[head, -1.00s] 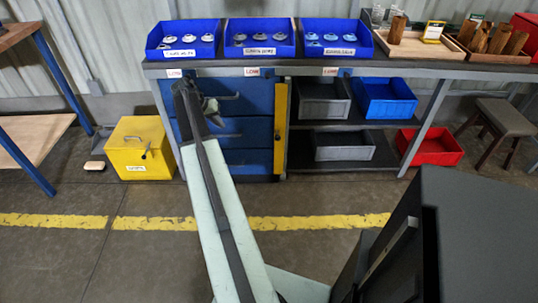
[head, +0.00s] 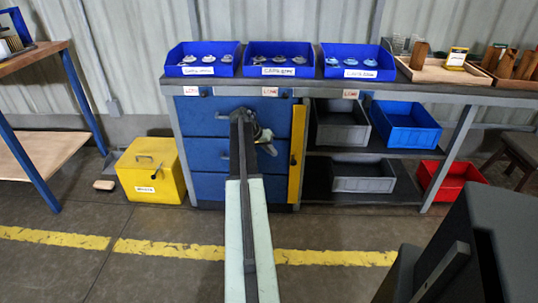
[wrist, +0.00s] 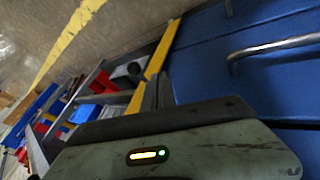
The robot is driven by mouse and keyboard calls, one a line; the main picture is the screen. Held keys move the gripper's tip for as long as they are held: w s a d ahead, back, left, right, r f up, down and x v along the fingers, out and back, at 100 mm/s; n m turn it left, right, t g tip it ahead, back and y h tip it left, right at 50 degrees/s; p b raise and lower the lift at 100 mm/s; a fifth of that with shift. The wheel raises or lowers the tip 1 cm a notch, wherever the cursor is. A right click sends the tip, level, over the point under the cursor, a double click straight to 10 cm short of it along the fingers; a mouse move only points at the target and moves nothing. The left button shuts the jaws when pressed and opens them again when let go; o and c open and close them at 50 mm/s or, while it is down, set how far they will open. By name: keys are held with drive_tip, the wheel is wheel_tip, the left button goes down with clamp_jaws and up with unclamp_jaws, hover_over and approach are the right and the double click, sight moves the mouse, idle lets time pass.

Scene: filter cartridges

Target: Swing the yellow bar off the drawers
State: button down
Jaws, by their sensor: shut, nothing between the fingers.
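The yellow bar (head: 297,155) stands upright along the right edge of the blue drawers (head: 208,128), with a small dark fitting about halfway up. My gripper (head: 265,139) is in front of the drawers, to the left of the bar; its fingertips are small and hard to make out here. In the wrist view the yellow bar (wrist: 159,54) runs slanting just past my gripper (wrist: 156,92), which is shut and empty. I cannot tell whether the fingers touch the bar. The blue drawers (wrist: 205,60) with a metal handle (wrist: 275,46) fill the right of that view.
A yellow box (head: 150,171) stands on the floor left of the drawers. Grey, blue and red bins (head: 407,127) fill the shelves and floor to the right. Blue bins of parts (head: 280,59) sit on the bench top. Open floor lies in front.

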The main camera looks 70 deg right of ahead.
drive_tip(key=s+d+f+b, duration=0.2)
drive_tip(key=s+f, duration=0.1)
drive_tip(key=s, duration=0.2)
drive_tip(key=shift+f, duration=0.4)
drive_tip(key=shift+s+d, duration=0.1)
